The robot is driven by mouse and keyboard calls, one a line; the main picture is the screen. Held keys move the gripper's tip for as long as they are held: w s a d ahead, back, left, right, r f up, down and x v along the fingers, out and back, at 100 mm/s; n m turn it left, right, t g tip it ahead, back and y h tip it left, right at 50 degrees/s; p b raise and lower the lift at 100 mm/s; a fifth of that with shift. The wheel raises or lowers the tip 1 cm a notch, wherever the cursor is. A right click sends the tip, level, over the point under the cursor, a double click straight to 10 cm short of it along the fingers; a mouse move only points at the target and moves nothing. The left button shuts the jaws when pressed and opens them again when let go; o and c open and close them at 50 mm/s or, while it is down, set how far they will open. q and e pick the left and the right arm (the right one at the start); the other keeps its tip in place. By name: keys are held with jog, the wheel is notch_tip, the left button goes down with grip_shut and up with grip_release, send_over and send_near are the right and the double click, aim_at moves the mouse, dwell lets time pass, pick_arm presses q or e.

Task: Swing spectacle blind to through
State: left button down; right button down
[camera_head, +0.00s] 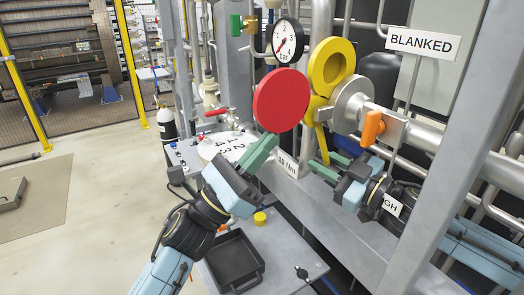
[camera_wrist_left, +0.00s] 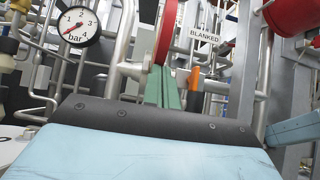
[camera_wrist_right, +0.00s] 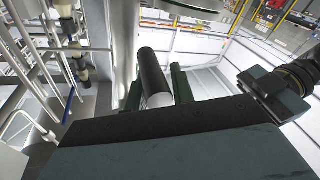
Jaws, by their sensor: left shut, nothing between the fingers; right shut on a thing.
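The spectacle blind shows a yellow open ring (camera_head: 331,66) at the top, beside the grey pipe flange (camera_head: 352,104). A solid red disc (camera_head: 281,100) faces me to its left, and its edge shows in the left wrist view (camera_wrist_left: 168,30). How the disc and ring join is hidden. My left gripper (camera_head: 269,142) is shut and empty, its tips close below the red disc; contact is unclear. My right gripper (camera_head: 323,164) is below the flange. In the right wrist view it is shut on a dark cylinder with a pale end (camera_wrist_right: 154,75).
A pressure gauge (camera_head: 287,41) stands above the red disc. An orange lever (camera_head: 372,128) is right of the flange, under a BLANKED sign (camera_head: 423,43). A slanted grey post (camera_head: 455,130) stands at the right. A black tray (camera_head: 235,262) lies below; open floor is at the left.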

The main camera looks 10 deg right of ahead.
pick_arm(q)
jog(key=shift+a+r, duration=0.15)
jog(key=shift+r, duration=0.45)
pick_arm(e)
jog(key=shift+w+d+f, duration=0.1)
jog(key=c, duration=1.2)
grip_release()
